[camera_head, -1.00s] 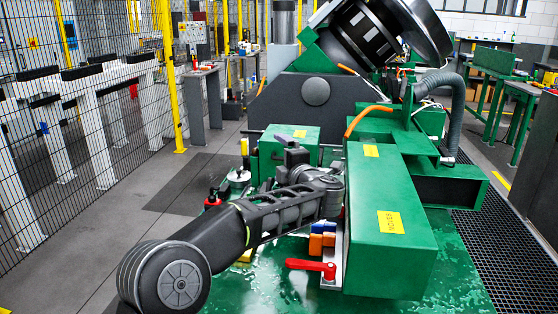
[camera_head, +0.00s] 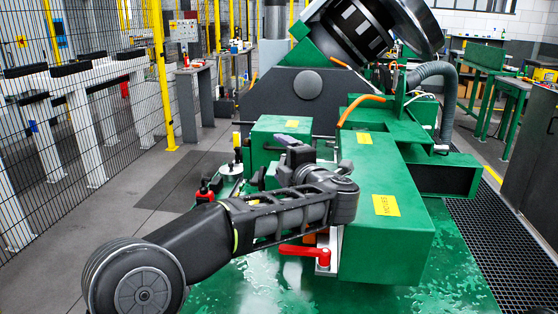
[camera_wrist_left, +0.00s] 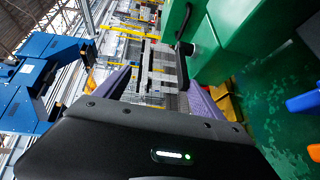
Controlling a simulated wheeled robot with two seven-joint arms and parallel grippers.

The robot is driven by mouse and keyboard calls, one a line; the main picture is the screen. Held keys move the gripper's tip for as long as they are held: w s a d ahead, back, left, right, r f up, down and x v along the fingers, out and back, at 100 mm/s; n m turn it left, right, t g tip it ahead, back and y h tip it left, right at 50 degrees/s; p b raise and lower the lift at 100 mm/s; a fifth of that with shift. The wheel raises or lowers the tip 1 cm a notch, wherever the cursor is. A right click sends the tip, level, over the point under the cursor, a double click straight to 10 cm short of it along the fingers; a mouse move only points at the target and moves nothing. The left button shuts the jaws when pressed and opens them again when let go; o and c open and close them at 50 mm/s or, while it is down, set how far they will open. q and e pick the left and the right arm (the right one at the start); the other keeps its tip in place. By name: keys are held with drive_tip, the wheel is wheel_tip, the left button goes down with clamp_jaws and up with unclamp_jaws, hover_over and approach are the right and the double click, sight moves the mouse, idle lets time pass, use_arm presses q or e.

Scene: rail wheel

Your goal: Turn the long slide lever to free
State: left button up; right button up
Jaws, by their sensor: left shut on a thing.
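My left arm reaches in from the left in the head view, over the front of the green machine (camera_head: 390,250). My left gripper (camera_head: 292,155) is beside the green block, and the forearm covers part of the machine's controls. In the left wrist view the two purple-grey fingers (camera_wrist_left: 160,92) are spread around a black lever (camera_wrist_left: 184,50) on the green housing, which I take to be the long slide lever. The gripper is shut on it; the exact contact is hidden. My right gripper is in neither view.
A red lever (camera_head: 305,252) sticks out to the left just below my forearm. A blue lever (camera_wrist_left: 303,102) shows in the wrist view. A wire fence (camera_head: 60,130) stands at the left. The floor between fence and machine is clear.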

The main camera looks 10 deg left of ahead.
use_arm(q)
drive_tip(key=shift+s+d+r+b, duration=0.3)
drive_tip(key=shift+s+d+r, duration=0.5)
drive_tip(key=shift+s, duration=0.25)
drive_tip(key=shift+c, duration=1.4)
drive_tip(key=shift+v, duration=1.05)
drive_tip(key=c, duration=0.3)
drive_tip(key=shift+s+d+f+b, duration=0.2)
drive_tip(key=shift+s+d+b, duration=0.1)
drive_tip(key=shift+s, duration=0.1)
drive_tip(key=shift+s+d+f+b, duration=0.15)
drive_tip(key=shift+s+f+b, duration=0.1)
drive_tip(key=shift+s, duration=0.15)
